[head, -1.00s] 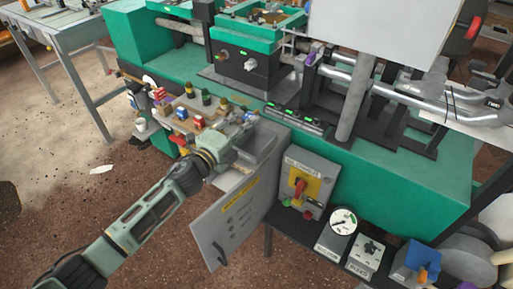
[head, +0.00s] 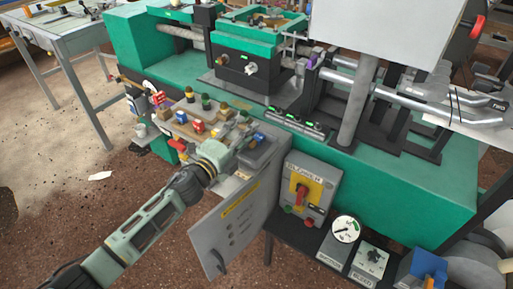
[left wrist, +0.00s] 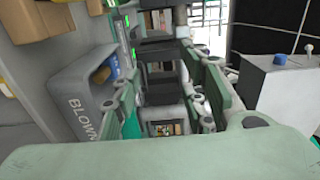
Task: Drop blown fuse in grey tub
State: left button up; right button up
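The grey tub (head: 268,155) stands on top of the open cabinet beside the green machine. In the left wrist view the tub (left wrist: 85,108) is at the left, marked BLOWN. A small blue thing (head: 258,138), probably the blown fuse, shows at the tub in the head view; it also shows inside the tub in the left wrist view (left wrist: 103,75). My left gripper (head: 238,125) is just left of the tub. In the left wrist view its fingers (left wrist: 168,112) stand apart with nothing between them. My right gripper is not in view.
A shelf with several coloured plugs (head: 200,120) lies left of the tub. The cabinet's grey door (head: 232,232) hangs open in front. A red-handled switch box (head: 305,190) stands to the right, near a gauge (head: 345,228).

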pick_arm(q)
jog(key=shift+a, duration=0.1)
jog(key=v, duration=1.2)
